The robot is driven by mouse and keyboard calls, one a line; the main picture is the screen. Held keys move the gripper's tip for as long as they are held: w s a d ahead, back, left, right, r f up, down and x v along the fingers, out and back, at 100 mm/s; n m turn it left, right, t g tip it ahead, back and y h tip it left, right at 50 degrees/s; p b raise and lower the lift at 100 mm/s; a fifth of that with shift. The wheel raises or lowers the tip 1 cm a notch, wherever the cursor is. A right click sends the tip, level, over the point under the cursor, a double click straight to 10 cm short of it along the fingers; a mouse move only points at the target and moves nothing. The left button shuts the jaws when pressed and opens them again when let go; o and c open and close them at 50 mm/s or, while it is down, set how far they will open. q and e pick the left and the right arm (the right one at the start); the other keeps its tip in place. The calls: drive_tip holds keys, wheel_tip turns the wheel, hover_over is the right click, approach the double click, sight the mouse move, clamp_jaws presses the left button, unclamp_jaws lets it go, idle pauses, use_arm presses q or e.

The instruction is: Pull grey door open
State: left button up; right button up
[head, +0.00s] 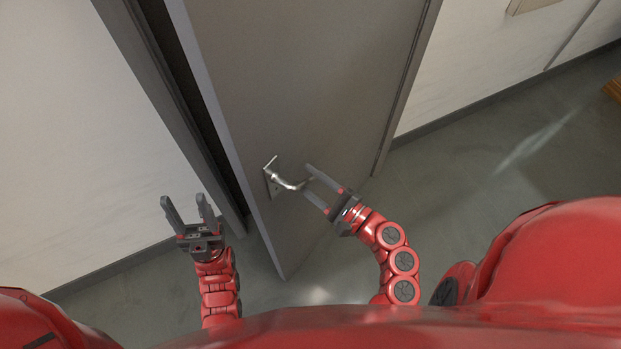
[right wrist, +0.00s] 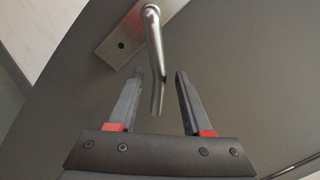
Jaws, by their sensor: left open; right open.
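The grey door (head: 300,75) stands ajar, with a dark gap between its left edge and the frame. Its silver lever handle (head: 284,182) sits on a metal plate near that edge. My right gripper (head: 309,180) is open at the handle's free end. In the right wrist view the lever (right wrist: 155,60) reaches down between the two open fingers (right wrist: 160,85), with space visible on both sides. My left gripper (head: 182,202) is open and empty, to the left of the door's edge, in front of the frame.
The dark door frame (head: 172,100) runs along the left of the gap, with a pale wall (head: 70,130) beyond it. A brown wooden item (head: 612,90) shows at the far right edge.

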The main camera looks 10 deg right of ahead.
drive_tip(key=shift+w+f, duration=0.1)
drive_tip(key=shift+f, duration=0.05)
drive_tip(key=r+b+v, duration=0.1)
drive_tip(key=b+v, duration=0.3)
drive_tip(key=v, duration=1.3)
drive_tip(key=shift+s+d+f, duration=0.15)
drive_tip(key=shift+s+f, duration=0.05)
drive_tip(key=shift+f, duration=0.1)
drive_tip(key=shift+c, duration=0.2)
